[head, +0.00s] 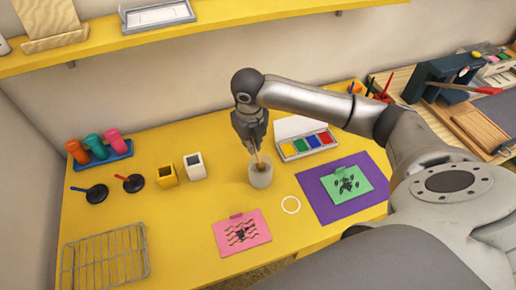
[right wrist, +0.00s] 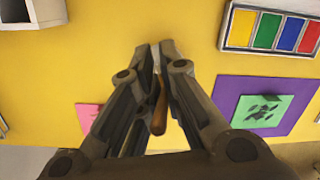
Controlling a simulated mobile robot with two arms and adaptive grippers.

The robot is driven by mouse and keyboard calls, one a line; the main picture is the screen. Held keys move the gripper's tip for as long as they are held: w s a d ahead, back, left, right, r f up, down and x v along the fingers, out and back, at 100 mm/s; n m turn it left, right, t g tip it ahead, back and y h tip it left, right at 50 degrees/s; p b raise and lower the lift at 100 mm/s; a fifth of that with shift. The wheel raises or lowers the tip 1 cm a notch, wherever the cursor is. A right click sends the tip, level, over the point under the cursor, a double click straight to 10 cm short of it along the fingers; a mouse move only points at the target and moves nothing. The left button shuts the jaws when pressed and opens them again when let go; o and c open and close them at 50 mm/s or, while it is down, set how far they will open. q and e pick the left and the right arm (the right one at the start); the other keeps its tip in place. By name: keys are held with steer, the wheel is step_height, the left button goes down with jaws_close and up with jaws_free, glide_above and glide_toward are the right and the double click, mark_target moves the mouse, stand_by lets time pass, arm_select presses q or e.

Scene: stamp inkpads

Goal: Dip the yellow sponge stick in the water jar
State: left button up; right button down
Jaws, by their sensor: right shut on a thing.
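My right gripper (head: 254,146) is above the grey jar (head: 261,178) in the head view. It is shut on a thin stick with a brown wooden handle (head: 258,158). The stick points down, and its lower end is at or inside the jar's mouth; how deep it goes I cannot tell. No yellow sponge shows on it. In the right wrist view the gripper (right wrist: 167,48) has its fingers close together with the brown handle (right wrist: 160,112) between them. The fingers mostly hide the jar there. My left gripper is not in view.
A tray of colour pads (head: 305,144) stands right of the jar. A purple mat (head: 318,197) with a green card (head: 347,187) lies to the right, a pink card (head: 242,234) in front. Yellow (head: 167,177) and white (head: 195,168) containers stand left. A wire rack (head: 103,262) lies front left.

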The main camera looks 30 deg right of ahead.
steer(key=shift+r+p, duration=1.8)
steer(key=shift+r, duration=1.7)
steer(key=shift+r+p, duration=1.1)
steer(key=shift+r, duration=0.95)
